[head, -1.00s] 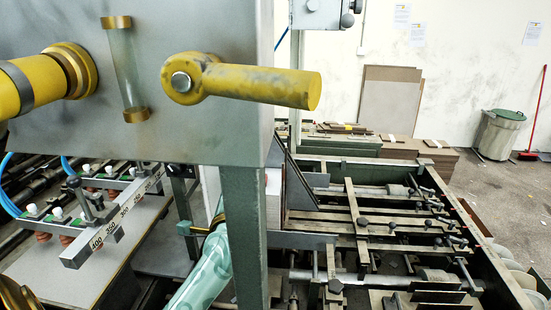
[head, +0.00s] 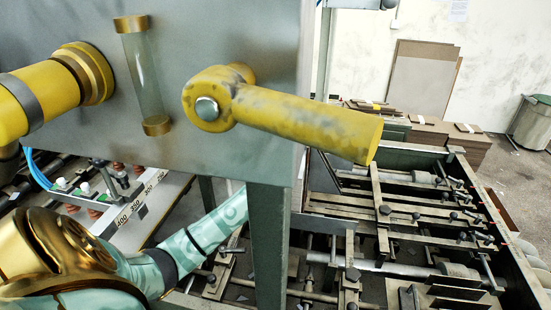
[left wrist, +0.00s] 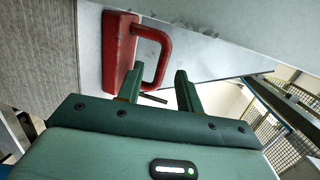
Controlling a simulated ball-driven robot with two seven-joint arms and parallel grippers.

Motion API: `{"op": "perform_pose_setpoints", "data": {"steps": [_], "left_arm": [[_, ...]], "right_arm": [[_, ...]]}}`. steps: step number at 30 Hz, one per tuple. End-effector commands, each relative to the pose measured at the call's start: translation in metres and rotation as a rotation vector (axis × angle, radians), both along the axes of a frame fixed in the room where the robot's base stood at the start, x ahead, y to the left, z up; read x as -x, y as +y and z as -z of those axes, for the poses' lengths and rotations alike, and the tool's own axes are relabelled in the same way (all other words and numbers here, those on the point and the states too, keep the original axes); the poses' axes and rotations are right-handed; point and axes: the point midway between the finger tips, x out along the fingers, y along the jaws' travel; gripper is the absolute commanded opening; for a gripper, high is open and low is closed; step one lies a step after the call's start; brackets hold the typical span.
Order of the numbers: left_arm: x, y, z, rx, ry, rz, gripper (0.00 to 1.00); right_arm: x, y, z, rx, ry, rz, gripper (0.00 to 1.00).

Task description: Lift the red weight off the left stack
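The red weight (left wrist: 117,48), a red block with a loop handle, shows in the left wrist view against a pale grey surface. My left gripper (left wrist: 160,76) is open, with two green fingers pointing toward the weight. The handle's near end appears between the fingertips; I cannot tell whether they touch it. In the head view my left arm comes in from the lower left and runs behind a grey post; its gripper and the weight are hidden there. My right gripper is in neither view.
A large grey machine housing (head: 230,40) with a thick yellow lever (head: 300,122) fills the upper left of the head view. A grey post (head: 269,245) stands below it. Rails and clamps (head: 400,215) lie to the right. Board stacks (head: 425,130) stand behind.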

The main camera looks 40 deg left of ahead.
Motion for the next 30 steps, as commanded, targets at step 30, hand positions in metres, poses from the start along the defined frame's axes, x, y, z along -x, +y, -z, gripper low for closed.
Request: {"op": "perform_pose_setpoints", "data": {"steps": [30], "left_arm": [[-0.031, 0.019, 0.009, 0.000, 0.001, 0.001, 0.00]], "right_arm": [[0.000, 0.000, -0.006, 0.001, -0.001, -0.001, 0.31]]}}
